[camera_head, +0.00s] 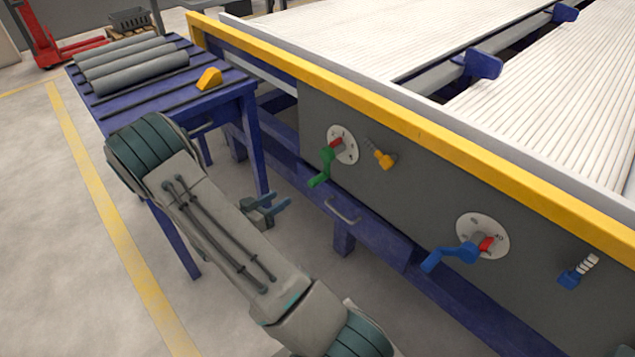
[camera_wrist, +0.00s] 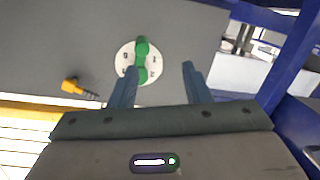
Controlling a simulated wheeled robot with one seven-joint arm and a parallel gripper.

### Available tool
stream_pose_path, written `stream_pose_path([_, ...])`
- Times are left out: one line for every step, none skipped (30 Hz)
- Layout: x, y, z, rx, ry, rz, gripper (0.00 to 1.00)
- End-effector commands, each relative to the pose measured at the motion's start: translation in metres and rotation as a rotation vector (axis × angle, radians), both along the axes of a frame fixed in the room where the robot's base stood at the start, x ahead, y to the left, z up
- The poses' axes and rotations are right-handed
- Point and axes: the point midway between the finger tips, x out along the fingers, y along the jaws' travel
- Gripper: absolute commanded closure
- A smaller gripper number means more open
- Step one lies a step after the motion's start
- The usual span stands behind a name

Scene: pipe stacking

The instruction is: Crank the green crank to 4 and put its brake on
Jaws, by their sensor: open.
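The green crank (camera_head: 319,178) sits on a round white dial (camera_head: 347,152) on the grey side panel. Its handle end hangs down and to the left in the head view, and a red part (camera_head: 334,145) shows at its hub. The wrist view shows the green crank (camera_wrist: 141,60) across the dial, whose marks are too small to read. A yellow-orange handle (camera_head: 384,159) on a ribbed pin sits right of the dial. My gripper (camera_head: 281,203) is open and empty, left of and lower than the crank in the head view, apart from it. It also shows in the wrist view (camera_wrist: 159,68).
A blue crank (camera_head: 450,256) with its own dial (camera_head: 483,228) and a blue handle (camera_head: 571,276) are further right. A blue table (camera_head: 220,92) with grey pipes (camera_head: 140,72) stands left.

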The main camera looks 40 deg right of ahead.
Motion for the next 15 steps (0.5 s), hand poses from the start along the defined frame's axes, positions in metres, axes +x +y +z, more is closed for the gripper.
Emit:
stream_pose_path([-0.007,-0.001,-0.003,-0.045,0.015,-0.027,0.57])
stream_pose_path([-0.011,-0.002,-0.003,-0.066,0.022,-0.041,0.57])
stream_pose_path([-0.014,-0.002,-0.002,-0.089,0.027,-0.055,0.57])
stream_pose_path([-0.016,-0.003,-0.002,-0.101,0.03,-0.062,0.57])
stream_pose_path([-0.017,-0.004,-0.002,-0.111,0.032,-0.069,0.57])
stream_pose_path([-0.018,-0.006,-0.002,-0.119,0.034,-0.075,0.57])
stream_pose_path([-0.019,-0.008,-0.002,-0.123,0.035,-0.078,0.57])
stream_pose_path([-0.019,-0.01,-0.002,-0.124,0.035,-0.079,0.57])
stream_pose_path([-0.018,-0.014,-0.002,-0.124,0.035,-0.079,0.57])
stream_pose_path([-0.018,-0.019,-0.002,-0.124,0.035,-0.078,0.57])
stream_pose_path([-0.018,-0.024,-0.002,-0.123,0.035,-0.08,0.57])
stream_pose_path([-0.018,-0.031,-0.003,-0.123,0.034,-0.081,0.57])
stream_pose_path([-0.017,-0.037,-0.003,-0.122,0.034,-0.08,0.57])
stream_pose_path([-0.017,-0.044,-0.003,-0.123,0.033,-0.081,0.57])
stream_pose_path([-0.016,-0.052,-0.003,-0.123,0.034,-0.081,0.57])
